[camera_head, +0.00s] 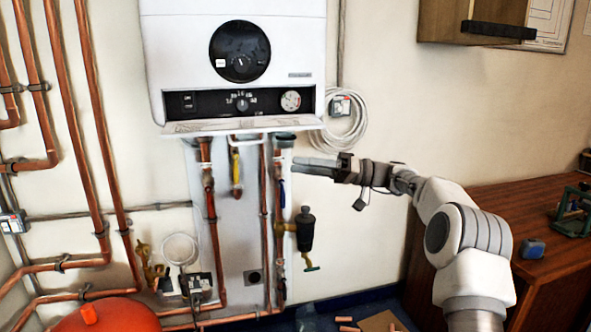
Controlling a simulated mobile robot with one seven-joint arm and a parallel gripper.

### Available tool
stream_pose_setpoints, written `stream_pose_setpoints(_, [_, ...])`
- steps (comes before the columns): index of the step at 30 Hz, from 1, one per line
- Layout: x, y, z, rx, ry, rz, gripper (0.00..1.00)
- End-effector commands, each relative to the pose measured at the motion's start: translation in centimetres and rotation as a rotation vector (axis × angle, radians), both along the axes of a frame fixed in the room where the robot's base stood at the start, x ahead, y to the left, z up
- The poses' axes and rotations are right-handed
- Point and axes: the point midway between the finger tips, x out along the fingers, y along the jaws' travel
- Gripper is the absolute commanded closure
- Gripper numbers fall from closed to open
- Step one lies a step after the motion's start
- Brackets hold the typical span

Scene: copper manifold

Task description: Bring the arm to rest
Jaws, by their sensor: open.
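My arm rises from the bottom right and bends left at its elbow. Its thin wrist part reaches level toward the pipes under the white boiler (165,60). My gripper (300,167) is open, with its grey fingers pointing left beside the copper pipes (264,200) and a blue-handled valve (282,193). I see no object held between the fingers. Whether the fingertips touch a pipe or stand in front of it cannot be told from this side view.
A black air separator (305,230) with a brass valve hangs below my gripper. A coiled white cable (345,125) is on the wall just above the wrist. A wooden bench (480,200) is at right, a red tank (110,318) at lower left. The wall at centre right is bare.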

Motion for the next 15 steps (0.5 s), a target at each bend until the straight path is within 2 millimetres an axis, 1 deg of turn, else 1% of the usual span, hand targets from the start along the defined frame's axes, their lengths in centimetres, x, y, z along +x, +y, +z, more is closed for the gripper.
stream_pose_setpoints(1, [-0.9,1.3,0.4,-0.059,0.026,0.008,0.57])
stream_pose_setpoints(6, [-3.8,4.0,0.3,-0.249,0.119,0.010,0.57])
stream_pose_setpoints(12, [-7.7,5.9,-0.3,-0.466,0.211,-0.023,0.57])
stream_pose_setpoints(15, [-9.8,6.2,-0.8,-0.570,0.249,-0.053,0.57])
